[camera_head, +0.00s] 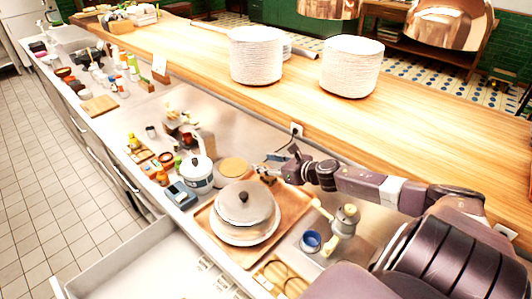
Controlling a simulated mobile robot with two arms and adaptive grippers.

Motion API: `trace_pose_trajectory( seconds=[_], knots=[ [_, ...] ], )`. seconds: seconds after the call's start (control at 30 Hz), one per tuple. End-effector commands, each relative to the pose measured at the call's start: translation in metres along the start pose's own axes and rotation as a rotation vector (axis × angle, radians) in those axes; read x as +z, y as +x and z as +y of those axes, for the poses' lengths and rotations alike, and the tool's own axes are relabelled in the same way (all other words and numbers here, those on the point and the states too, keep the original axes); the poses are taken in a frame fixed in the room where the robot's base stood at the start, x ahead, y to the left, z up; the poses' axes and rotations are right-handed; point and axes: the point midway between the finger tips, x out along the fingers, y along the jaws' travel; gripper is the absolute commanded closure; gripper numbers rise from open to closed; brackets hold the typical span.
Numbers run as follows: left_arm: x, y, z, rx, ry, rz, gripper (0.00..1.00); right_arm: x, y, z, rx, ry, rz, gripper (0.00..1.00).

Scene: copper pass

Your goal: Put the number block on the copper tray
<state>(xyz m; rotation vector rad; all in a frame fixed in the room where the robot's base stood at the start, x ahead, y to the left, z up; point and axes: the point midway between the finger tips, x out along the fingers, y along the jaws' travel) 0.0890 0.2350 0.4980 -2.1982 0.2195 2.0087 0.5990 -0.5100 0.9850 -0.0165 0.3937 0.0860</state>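The copper tray (207,224) lies on the lower counter in front of me, with a lidded metal dish (245,212) covering most of it. My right arm reaches in from the right, and its gripper (268,172) is over the tray's far edge, just behind the lidded dish. Something small and dark shows at its fingertips, too small to tell whether it is held or part of the fingers. I cannot pick out the number block for sure in this view. My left gripper is not in view.
A white pot (197,172) and a blue-grey box (180,194) stand left of the tray. A blue cup (311,240) and a metal grinder-like item (345,219) are on the right. Two plate stacks (256,56) (351,67) stand on the raised wooden counter (430,120). Below is an open drawer (150,265).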

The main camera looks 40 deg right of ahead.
Motion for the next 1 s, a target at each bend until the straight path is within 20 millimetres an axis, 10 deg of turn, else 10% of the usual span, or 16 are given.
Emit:
trace_pose_trajectory(
  seconds=[1.0],
  knots=[
    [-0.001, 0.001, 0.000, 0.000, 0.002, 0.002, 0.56, 0.002, -0.062, 0.000, 0.001, 0.001, 0.004, 0.54]
  ],
)
